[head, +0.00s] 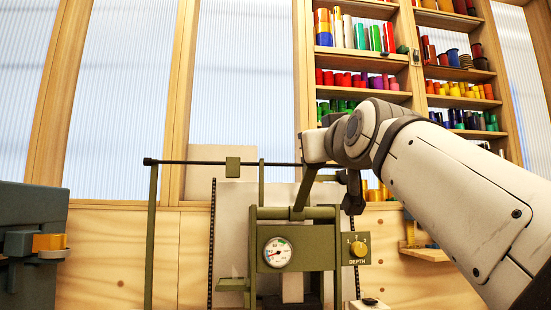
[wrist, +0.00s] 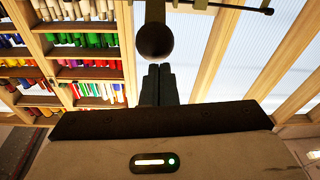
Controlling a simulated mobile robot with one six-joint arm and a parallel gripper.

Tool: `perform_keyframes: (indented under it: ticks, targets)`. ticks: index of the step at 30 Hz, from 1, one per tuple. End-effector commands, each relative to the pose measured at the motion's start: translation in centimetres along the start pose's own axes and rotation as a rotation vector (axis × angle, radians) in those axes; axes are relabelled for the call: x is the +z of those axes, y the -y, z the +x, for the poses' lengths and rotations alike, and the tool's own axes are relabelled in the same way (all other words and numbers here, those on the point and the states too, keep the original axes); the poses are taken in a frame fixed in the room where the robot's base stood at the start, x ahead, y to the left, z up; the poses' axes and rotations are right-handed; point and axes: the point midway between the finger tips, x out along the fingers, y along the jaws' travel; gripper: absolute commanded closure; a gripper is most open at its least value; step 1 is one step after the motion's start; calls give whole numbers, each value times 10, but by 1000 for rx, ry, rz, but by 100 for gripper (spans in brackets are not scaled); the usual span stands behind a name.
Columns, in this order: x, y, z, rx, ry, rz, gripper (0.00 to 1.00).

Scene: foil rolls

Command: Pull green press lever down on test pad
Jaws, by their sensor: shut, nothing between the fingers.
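The olive-green press (head: 300,247) stands in the middle of the head view, with a round gauge (head: 278,252) and a yellow depth knob (head: 359,249). Its lever (head: 305,190) rises from the pivot bar towards my wrist. In the wrist view a dark round knob (wrist: 154,42) at the end of a bar shows just beyond my fingertips. My gripper (wrist: 159,67) is shut and empty, its two dark fingers side by side. A narrow gap seems to show between fingertips and knob; contact is hard to judge. In the head view my arm partly hides the lever's end.
A thin black-ended crossbar (head: 200,162) runs behind the press on upright posts. Shelves of coloured rolls (head: 362,38) line the back right wall, beside translucent windows. A small wooden ledge (head: 427,254) is at the right.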

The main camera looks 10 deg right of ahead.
Motion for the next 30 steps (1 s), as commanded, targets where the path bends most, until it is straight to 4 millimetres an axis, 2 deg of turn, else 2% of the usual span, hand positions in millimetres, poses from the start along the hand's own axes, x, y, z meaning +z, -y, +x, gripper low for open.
perform_keyframes:
  ticks: [1,3,9,30]
  targets:
    - [-15,-2,2,0,-3,0,100]
    - [-26,-3,3,1,-7,0,100]
    - [-42,-6,4,2,-13,-1,100]
    - [-44,-6,2,2,-17,0,100]
